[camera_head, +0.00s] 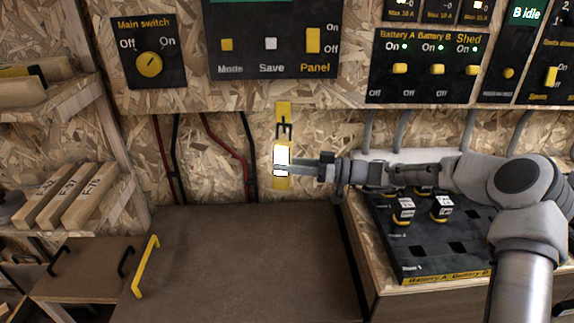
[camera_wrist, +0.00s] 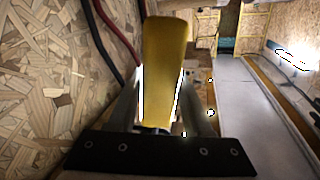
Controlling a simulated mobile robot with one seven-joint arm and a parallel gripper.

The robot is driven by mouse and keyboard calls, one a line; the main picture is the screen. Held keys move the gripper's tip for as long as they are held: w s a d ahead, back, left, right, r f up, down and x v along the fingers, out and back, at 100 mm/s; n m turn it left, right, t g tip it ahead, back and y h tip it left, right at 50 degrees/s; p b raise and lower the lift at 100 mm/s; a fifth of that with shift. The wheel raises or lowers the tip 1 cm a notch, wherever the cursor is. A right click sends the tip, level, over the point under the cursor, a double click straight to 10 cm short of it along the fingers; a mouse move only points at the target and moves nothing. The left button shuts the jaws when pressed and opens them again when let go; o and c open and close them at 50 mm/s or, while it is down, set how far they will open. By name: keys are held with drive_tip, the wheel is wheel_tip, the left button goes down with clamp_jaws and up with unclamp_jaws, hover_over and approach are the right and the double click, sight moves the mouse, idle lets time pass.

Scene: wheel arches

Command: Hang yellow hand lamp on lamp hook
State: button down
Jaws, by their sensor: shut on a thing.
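The yellow hand lamp (camera_head: 281,184) is upright in front of the wood-chip wall, with a bright white lit panel on its front. My gripper (camera_head: 292,167) reaches in from the right and is shut on the lamp's body. In the wrist view the lamp's yellow body (camera_wrist: 165,60) stands between the two fingers (camera_wrist: 165,105). The lamp hook (camera_head: 284,108) is a yellow plate on the wall right above the lamp, below the switch panel. Black prongs show between plate and lamp; I cannot tell whether lamp and hook touch.
A brown worktop (camera_head: 240,260) below the lamp is clear. Red and black cables (camera_head: 228,150) run down the wall to the left. A black battery board (camera_head: 430,240) stands at the right under my arm. A yellow handle (camera_head: 146,265) sticks up at the worktop's left edge.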

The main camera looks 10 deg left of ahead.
idle(0.3)
drive_tip(key=shift+c, duration=1.2)
unclamp_jaws()
